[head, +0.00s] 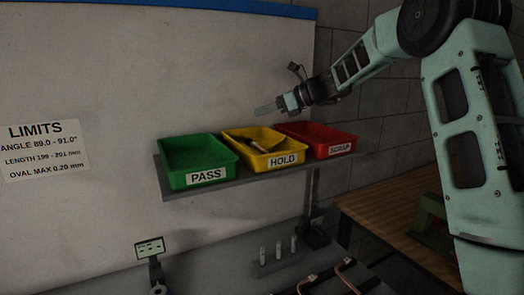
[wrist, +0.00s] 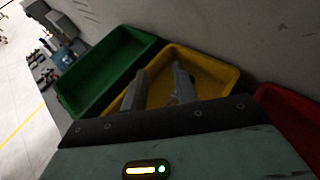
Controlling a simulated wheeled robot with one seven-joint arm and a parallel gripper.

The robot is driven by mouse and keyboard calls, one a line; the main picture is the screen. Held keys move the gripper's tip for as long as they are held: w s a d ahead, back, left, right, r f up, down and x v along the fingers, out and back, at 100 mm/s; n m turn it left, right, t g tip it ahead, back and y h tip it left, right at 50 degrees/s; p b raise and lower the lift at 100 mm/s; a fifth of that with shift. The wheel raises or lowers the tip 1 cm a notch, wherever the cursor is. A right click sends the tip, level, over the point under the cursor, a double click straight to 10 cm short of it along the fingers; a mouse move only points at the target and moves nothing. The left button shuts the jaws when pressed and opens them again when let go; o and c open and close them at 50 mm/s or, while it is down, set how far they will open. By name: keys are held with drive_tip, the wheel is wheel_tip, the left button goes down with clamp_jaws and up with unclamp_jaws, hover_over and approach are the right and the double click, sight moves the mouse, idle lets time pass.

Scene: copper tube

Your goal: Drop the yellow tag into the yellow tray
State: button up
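The yellow tray (head: 236,134), labelled HOLD, sits on the shelf between the green and red trays; it also shows in the wrist view (wrist: 222,74). My gripper (head: 266,109) is above the yellow tray, pointing left in the head view. In the wrist view its two grey fingers (wrist: 158,88) are apart, with the yellow tray behind them and nothing visible held between them. A small dark and tan shape (head: 262,146) shows inside the yellow tray; I cannot tell what it is. I cannot make out a separate yellow tag in either view.
The green PASS tray (head: 200,155) is left of the yellow tray and the red SCRAP tray (head: 322,134) is right of it. The shelf (head: 240,183) is against a pale board. Copper tubes (head: 347,272) are below, beside a wooden bench (head: 385,215).

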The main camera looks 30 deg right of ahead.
drive_tip(key=b+v, duration=0.5)
drive_tip(key=v, duration=1.2)
drive_tip(key=shift+s+d, duration=0.2)
drive_tip(key=shift+f, duration=0.1)
